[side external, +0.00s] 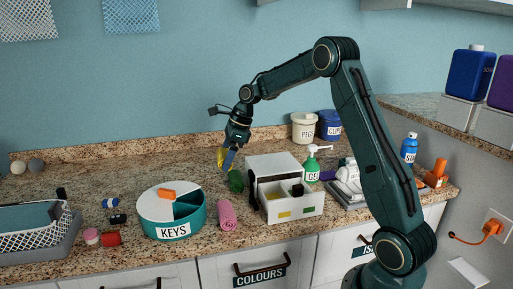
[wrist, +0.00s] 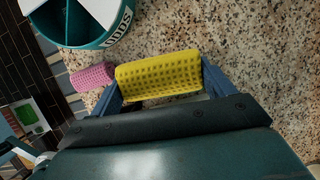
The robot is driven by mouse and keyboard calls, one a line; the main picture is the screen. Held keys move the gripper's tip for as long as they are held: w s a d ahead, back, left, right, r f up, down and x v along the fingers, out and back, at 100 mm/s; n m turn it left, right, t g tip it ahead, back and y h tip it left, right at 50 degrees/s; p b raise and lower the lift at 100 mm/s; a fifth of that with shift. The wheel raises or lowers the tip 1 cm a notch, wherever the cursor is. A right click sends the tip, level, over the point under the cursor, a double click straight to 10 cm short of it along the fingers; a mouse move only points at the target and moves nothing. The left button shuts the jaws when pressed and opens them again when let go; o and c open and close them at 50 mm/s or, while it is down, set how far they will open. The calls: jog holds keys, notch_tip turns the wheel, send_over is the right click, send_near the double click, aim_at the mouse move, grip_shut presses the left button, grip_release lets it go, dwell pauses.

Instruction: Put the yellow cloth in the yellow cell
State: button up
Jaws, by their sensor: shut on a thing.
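My gripper (side external: 227,160) is shut on the yellow cloth (side external: 220,156) and holds it above the counter, left of the white box. In the wrist view the rolled, waffle-textured yellow cloth (wrist: 158,77) lies across between the two blue fingers of my gripper (wrist: 160,88). A dark item sits in the drawer's right part.
A green cloth (side external: 236,181) lies below my gripper, left of the box. A pink rolled cloth (side external: 227,214) lies between the drawer and the round teal KEYS bin (side external: 173,212). A wire basket (side external: 35,238) is far left.

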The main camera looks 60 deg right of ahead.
jog(key=shift+v, duration=1.55)
jog(key=shift+d, duration=0.1)
jog(key=d+r, duration=0.1)
jog(key=d, duration=0.1)
jog(key=s+d+r, duration=0.1)
jog(key=d+r, duration=0.1)
jog(key=shift+a, duration=0.1)
jog(key=w+a+r+n, duration=0.1)
jog(key=w+a+r, duration=0.3)
jog(key=w+a, duration=0.1)
jog(key=shift+a+r, duration=0.35)
jog(key=shift+a, duration=0.2)
jog(key=shift+w+f, duration=0.1)
